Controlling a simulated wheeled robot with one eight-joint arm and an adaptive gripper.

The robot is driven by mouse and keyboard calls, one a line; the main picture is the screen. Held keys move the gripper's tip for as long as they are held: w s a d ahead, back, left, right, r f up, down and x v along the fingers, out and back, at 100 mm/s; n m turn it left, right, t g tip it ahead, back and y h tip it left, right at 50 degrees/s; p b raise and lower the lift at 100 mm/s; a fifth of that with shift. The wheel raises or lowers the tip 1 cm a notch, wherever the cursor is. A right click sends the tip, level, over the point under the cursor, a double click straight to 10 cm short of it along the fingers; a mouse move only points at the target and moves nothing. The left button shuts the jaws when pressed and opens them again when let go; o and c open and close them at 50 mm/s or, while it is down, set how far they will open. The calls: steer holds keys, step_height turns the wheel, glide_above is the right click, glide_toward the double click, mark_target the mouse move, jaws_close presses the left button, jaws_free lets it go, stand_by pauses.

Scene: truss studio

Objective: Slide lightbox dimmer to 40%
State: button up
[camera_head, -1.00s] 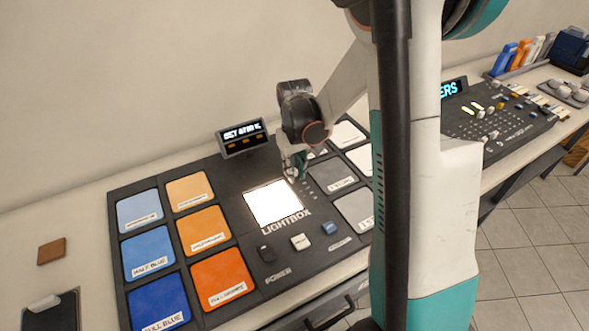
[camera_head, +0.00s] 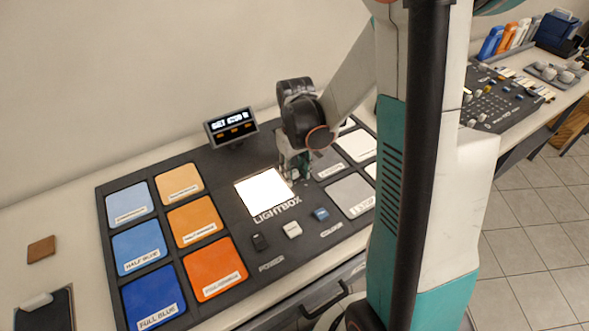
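The lightbox panel (camera_head: 200,152) is a dark board on the table. Its lit white square (camera_head: 263,194) glows above the LIGHTBOX lettering. My gripper (camera_head: 297,180) points down at the panel just right of the white square. The dimmer slider is not distinct; the gripper covers the area right of the square. I cannot tell whether the fingers are open, shut or touching the slider. A small display (camera_head: 232,127) with white text stands at the panel's back edge. A black switch (camera_head: 260,242), a white button (camera_head: 292,230) and a blue button (camera_head: 321,214) sit below the square.
Blue and orange swatches (camera_head: 215,271) fill the panel's left side, grey and white ones (camera_head: 350,193) its right. My arm hides part of the right side. A mixer (camera_head: 500,98) stands at the far right. A brown square (camera_head: 41,250) lies at the left.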

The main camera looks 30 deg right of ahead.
mark_target(295, 173)
steer(key=shift+r, duration=0.1)
step_height(295, 173, up, 12)
stand_by(0.8)
stand_by(0.4)
